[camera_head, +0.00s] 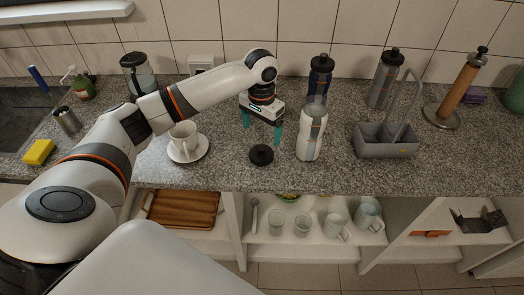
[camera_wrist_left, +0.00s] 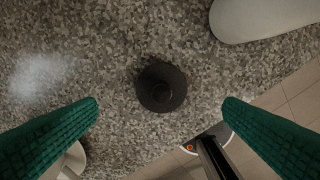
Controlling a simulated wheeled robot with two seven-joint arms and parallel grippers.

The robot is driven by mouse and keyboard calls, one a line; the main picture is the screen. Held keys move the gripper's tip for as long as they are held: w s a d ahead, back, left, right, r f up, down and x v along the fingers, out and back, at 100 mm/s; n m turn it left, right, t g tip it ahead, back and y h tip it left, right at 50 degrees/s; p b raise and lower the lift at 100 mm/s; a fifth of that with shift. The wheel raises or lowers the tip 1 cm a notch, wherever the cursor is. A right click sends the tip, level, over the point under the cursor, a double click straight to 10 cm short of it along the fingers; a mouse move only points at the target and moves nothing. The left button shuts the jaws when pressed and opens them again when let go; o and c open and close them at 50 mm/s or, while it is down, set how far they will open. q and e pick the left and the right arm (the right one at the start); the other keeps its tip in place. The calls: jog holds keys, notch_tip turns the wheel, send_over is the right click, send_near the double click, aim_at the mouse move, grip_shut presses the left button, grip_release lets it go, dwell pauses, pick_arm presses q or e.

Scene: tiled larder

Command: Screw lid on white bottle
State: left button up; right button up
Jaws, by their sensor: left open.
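The white bottle (camera_head: 311,135) stands upright on the granite counter, with a pale, bare top. Part of it shows at the upper right of the left wrist view (camera_wrist_left: 265,14). The round black lid (camera_head: 261,155) lies on the counter just left of the bottle and apart from it. In the left wrist view the lid (camera_wrist_left: 161,88) is near the middle, its small knob facing up. My left gripper (camera_head: 262,133) is open and empty above the lid, its green fingers spread on either side of it. My right gripper is not in view.
A white cup (camera_head: 183,138) on a saucer stands left of my left gripper. A grey caddy (camera_head: 386,142) stands right of the bottle. A dark blue bottle (camera_head: 319,78) and a grey bottle (camera_head: 384,80) stand behind. The counter's front edge runs close to the lid.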

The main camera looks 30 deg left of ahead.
aim_at(261, 148)
pick_arm(q)
notch_tip(261, 148, down, 2)
jog(key=shift+f, duration=0.25)
jog(key=shift+s+f, duration=0.1)
jog(key=shift+f, duration=0.2)
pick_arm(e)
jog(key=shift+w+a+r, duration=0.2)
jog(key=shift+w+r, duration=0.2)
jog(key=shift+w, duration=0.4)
pick_arm(q)
jog(key=shift+f, duration=0.1)
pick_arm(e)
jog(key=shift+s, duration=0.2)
pick_arm(q)
jog(key=shift+f+p, duration=0.25)
jog(key=shift+p, duration=0.15)
notch_tip(261, 148, down, 4)
jog(key=shift+d+r+p, duration=0.1)
jog(key=shift+r+p, duration=0.1)
jog(key=shift+p, duration=0.4)
jog(key=shift+f, duration=0.55)
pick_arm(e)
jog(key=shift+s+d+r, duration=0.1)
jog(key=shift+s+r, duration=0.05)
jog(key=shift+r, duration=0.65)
